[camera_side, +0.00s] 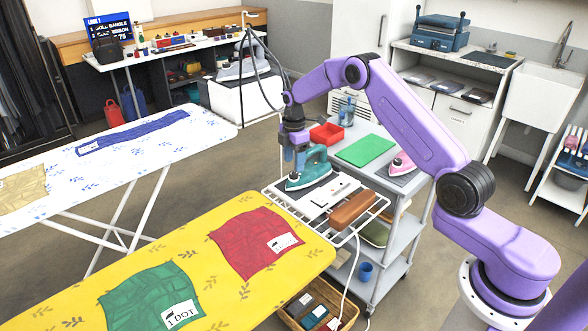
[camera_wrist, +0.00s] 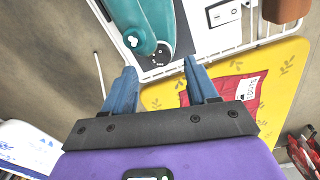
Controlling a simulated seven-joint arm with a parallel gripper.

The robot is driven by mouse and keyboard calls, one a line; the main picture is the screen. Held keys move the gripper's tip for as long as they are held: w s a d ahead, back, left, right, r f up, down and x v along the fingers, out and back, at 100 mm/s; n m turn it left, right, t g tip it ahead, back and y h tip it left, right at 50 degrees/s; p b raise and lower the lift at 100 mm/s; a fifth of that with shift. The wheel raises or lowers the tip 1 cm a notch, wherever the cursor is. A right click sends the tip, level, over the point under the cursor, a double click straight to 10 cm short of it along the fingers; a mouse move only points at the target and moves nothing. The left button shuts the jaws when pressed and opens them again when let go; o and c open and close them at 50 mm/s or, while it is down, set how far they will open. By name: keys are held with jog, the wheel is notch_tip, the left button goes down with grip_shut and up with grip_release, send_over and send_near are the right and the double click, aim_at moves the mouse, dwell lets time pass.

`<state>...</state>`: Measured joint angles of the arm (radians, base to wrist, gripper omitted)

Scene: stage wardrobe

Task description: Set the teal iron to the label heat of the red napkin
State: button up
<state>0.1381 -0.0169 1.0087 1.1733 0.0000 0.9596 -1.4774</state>
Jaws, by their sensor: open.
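The teal iron (camera_side: 313,166) stands on the wire rack at the end of the yellow ironing board. It also shows in the wrist view (camera_wrist: 150,14), with a dark round dial (camera_wrist: 161,54) between my fingertips in the picture. The red napkin (camera_side: 243,251) lies on the yellow board. Its white label (camera_side: 284,242) also shows upside down in the wrist view (camera_wrist: 251,88); its print is too small to read surely. My gripper (camera_side: 294,165) points down at the iron's left end, fingers apart. It is open and empty in the wrist view (camera_wrist: 160,68). I cannot tell whether it touches the iron.
A brown block (camera_side: 353,209) and a white card lie on the rack (camera_side: 378,210). A green napkin (camera_side: 146,297), labelled 1 DOT, lies on the yellow board (camera_side: 291,273). A grey cart (camera_side: 405,186) behind carries a red tray (camera_side: 327,133), green mat and pink iron (camera_side: 403,163).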

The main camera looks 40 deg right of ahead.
aim_at(294, 173)
jog(key=shift+f, duration=1.9)
jog(key=shift+c, duration=0.3)
jog(key=c, duration=1)
jog(key=shift+m, duration=2.4)
jog(key=o, duration=1.1)
jog(key=shift+c, duration=0.2)
notch_tip(294, 173, up, 18)
jog(key=shift+f, duration=0.25)
